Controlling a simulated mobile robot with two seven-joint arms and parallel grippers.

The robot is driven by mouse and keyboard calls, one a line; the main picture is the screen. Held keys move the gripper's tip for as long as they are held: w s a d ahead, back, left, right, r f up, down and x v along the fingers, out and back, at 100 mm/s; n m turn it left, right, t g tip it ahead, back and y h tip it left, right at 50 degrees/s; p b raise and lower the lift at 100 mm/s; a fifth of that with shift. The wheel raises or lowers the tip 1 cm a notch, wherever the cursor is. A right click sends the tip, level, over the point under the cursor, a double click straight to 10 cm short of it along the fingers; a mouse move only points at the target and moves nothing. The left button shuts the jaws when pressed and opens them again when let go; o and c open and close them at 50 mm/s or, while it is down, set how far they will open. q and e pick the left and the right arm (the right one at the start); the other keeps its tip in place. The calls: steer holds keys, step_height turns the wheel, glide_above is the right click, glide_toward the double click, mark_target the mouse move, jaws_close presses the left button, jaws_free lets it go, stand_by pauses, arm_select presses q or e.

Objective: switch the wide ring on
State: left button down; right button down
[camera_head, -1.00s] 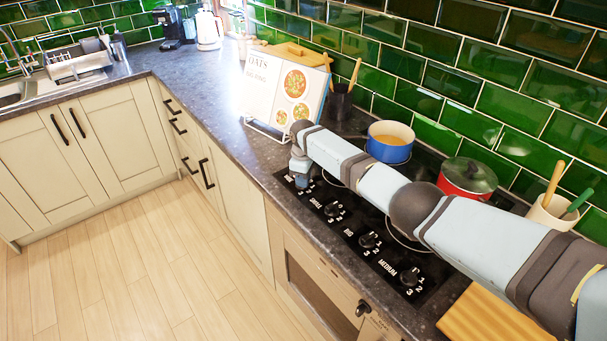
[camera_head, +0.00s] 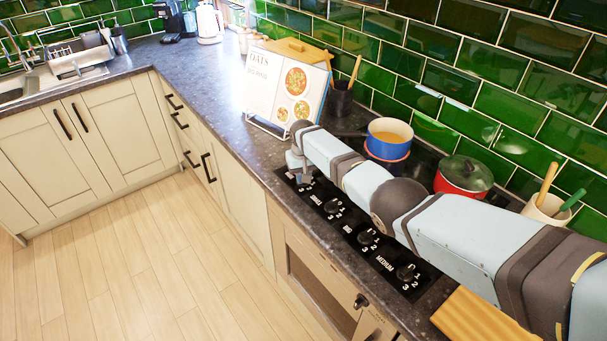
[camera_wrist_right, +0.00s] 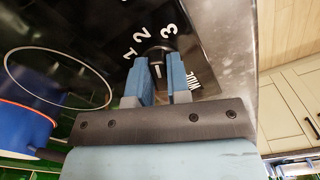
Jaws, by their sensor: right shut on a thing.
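The wide ring's black knob (camera_wrist_right: 158,52) shows in the right wrist view, with the numbers 1, 2 and 3 around it and the word WIDE beside it. My right gripper (camera_wrist_right: 160,62) is shut on this knob, one blue finger on each side. In the head view my right gripper (camera_head: 303,178) is over the leftmost knob of the row, largely hiding it. I cannot tell which number the knob points to. My left gripper is in neither view.
Several more knobs, one at the front right (camera_head: 406,272), line the black hob. A red lidded pot (camera_head: 460,179) and a utensil pot (camera_head: 547,209) stand behind my arm. A recipe book (camera_head: 285,85) on a stand is close to the left. A wooden board (camera_head: 470,315) lies at the right.

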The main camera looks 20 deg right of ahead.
steer(key=shift+w+a+r+m, duration=0.1)
steer(key=shift+r+m, duration=0.05)
steer(key=shift+m, duration=2.15)
steer(key=c, duration=1.1)
jaws_free()
step_height(320, 180, up, 6)
steer(key=shift+r+p, duration=0.15)
steer(key=shift+p, duration=0.85)
step_height(320, 180, up, 7)
steer(key=shift+r+b, duration=0.2)
steer(key=shift+b, duration=0.1)
